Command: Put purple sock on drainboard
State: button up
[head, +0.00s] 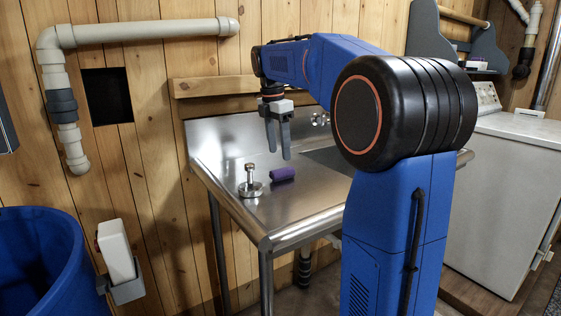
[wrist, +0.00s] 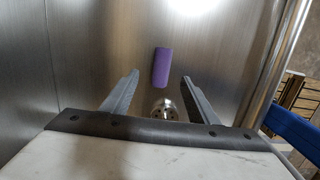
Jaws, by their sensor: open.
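The purple sock (head: 283,173), a small rolled cylinder, lies on its side on the flat steel drainboard (head: 225,178) left of the sink basin. It also shows in the wrist view (wrist: 161,68), upright in the picture and beyond the fingers. My gripper (head: 278,153) points down above the drainboard, a little above the sock. Its two grey fingers are apart with nothing held between them. In the wrist view the gripper (wrist: 161,78) shows its fingertips on either side of the sock's near end.
A metal sink strainer (head: 251,181) with a knob stands on the drainboard left of the sock; it shows between the fingers in the wrist view (wrist: 165,109). The steel backsplash (head: 215,130) rises behind. The basin (head: 330,157) is to the right, partly hidden by my arm.

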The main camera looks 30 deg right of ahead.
jog(key=shift+a+r, duration=0.15)
jog(key=shift+r, duration=1.2)
jog(key=shift+a+r, duration=0.15)
jog(key=shift+r, duration=1.15)
